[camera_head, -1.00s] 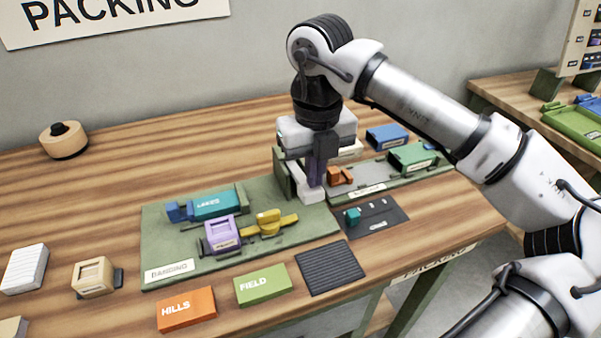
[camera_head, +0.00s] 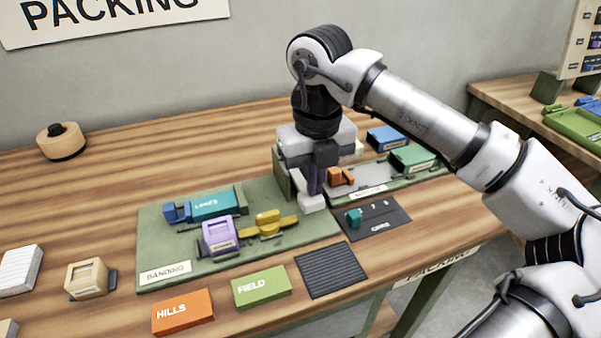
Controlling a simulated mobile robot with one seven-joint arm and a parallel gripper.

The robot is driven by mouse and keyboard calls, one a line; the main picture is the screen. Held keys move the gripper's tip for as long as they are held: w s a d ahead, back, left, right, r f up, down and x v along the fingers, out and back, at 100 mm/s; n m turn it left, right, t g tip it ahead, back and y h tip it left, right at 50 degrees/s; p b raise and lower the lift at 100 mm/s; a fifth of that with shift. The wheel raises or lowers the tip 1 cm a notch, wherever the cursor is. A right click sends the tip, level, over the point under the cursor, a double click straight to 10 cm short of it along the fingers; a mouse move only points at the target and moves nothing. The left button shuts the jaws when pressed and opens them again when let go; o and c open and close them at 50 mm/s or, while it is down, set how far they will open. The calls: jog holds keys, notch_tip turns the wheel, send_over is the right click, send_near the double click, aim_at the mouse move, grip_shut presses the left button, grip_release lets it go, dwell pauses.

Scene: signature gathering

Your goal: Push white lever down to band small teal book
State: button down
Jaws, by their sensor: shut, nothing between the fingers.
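The white lever (camera_head: 312,203) stands at the right end of the green banding board (camera_head: 160,251). My gripper (camera_head: 314,190) is shut and empty, pointing down with its fingertips right at the lever's top. Contact looks likely but the fingers partly hide the lever. A teal book (camera_head: 212,205) marked "LAKES" lies in a holder at the back of the board, with a blue piece (camera_head: 177,211) at its left end. A smaller teal block (camera_head: 354,217) sits on the dark card (camera_head: 385,222) right of the lever.
A purple holder (camera_head: 220,238) and a yellow clamp (camera_head: 268,222) are on the board. The orange HILLS block (camera_head: 182,312), green FIELD block (camera_head: 261,287) and a ribbed black mat (camera_head: 331,270) lie in front. An orange piece (camera_head: 340,177) is close right of the gripper.

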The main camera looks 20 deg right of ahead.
jog(key=shift+f+b, duration=1.2)
jog(key=shift+f, duration=0.25)
jog(key=shift+r, duration=0.2)
jog(key=shift+r+p, duration=2.7)
jog(key=shift+r, duration=1.7)
